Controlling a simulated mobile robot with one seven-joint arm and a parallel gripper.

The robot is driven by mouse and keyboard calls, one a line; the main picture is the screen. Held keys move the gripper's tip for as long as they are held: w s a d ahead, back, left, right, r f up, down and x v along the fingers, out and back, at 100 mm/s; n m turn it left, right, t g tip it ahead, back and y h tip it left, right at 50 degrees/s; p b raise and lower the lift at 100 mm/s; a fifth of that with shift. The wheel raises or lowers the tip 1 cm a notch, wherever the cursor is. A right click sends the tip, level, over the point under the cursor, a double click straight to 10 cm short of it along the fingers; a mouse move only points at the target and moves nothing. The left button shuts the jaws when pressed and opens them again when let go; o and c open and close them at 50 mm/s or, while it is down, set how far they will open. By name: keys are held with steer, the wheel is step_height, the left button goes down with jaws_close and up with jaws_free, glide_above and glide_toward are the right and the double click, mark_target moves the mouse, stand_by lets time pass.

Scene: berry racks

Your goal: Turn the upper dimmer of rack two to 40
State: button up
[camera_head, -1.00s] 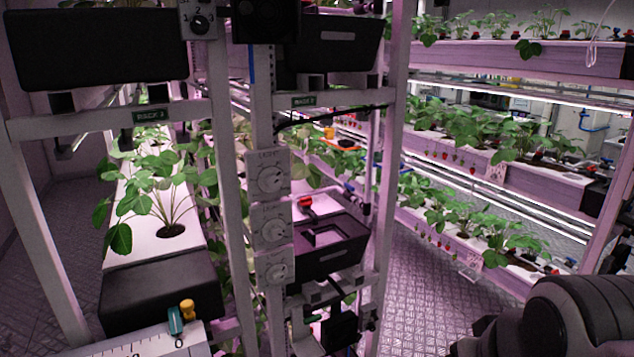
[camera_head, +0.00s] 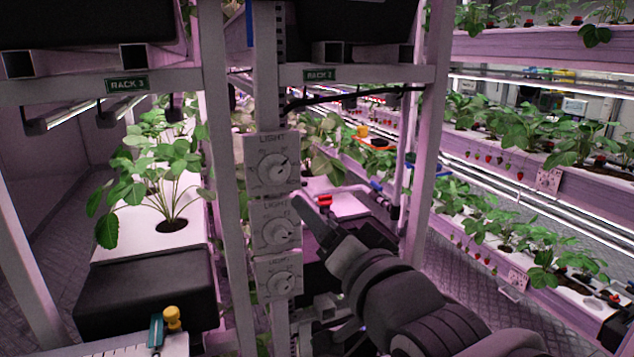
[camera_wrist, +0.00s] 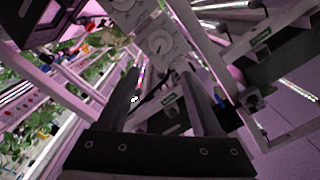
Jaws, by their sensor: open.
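The upper dimmer (camera_head: 274,168) is a white round knob on a light plate marked LIGHT, at the top of a column of three on the post beside the RACK 2 label (camera_head: 319,75). Its pointer leans to the upper right; the scale numbers are too small to read. My gripper (camera_head: 304,208) is in front of the post, its tip right of and below the upper dimmer, near the middle dimmer (camera_head: 278,232). In the wrist view, the open fingers (camera_wrist: 160,73) are empty, and what appears to be the upper dimmer (camera_wrist: 163,44) lies beyond their tips, apart from them.
The lower dimmer (camera_head: 281,283) is under the middle one. A black cable (camera_head: 350,95) runs right from the post below the rack crossbar. A rack upright (camera_head: 427,150) stands to the right. On the left are the RACK 3 label (camera_head: 127,85), a strawberry plant (camera_head: 165,185) and a black box (camera_head: 148,290).

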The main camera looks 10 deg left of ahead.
mark_target(278, 173)
steer(key=p+x, duration=0.1)
steer(key=x, duration=1.6)
steer(key=shift+a+r+p, duration=0.1)
steer(key=shift+a+p, duration=0.05)
steer(key=shift+p, duration=0.2)
jaws_close()
